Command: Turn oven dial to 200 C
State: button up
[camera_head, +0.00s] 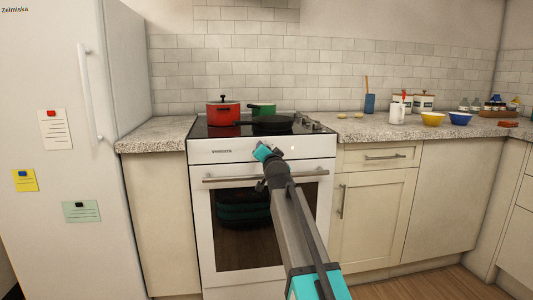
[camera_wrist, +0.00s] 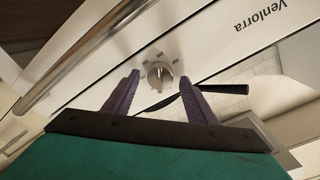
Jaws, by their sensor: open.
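The oven (camera_head: 220,180) is white, with a dark glass door and a bar handle. Its dial (camera_wrist: 160,75) is a round silver-grey knob on the white front panel (camera_wrist: 215,45), with a raised grip bar across it. Small marks around the dial are too faint to read. My gripper (camera_head: 264,152) is in front of the panel in the head view and hides the dial there. In the wrist view my gripper (camera_wrist: 160,77) is open, with one dark finger on each side of the dial. The fingers look apart from the knob; whether they reach its depth I cannot tell.
The oven door's bar handle (camera_head: 307,173) sticks out below the panel. A red pot (camera_head: 223,114), a green pot (camera_head: 262,108) and a dark pan (camera_head: 272,122) stand on the cooktop. A fridge (camera_head: 60,240) stands left. Cabinets (camera_head: 376,215) stand right.

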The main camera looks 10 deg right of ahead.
jog(key=shift+s, duration=0.15)
jog(key=s+p, duration=0.4)
jog(key=s, duration=0.9)
jog(key=shift+s+a+r, duration=0.2)
jog(key=shift+a+r, duration=0.05)
jog(key=shift+a, duration=0.15)
dwell(0.5)
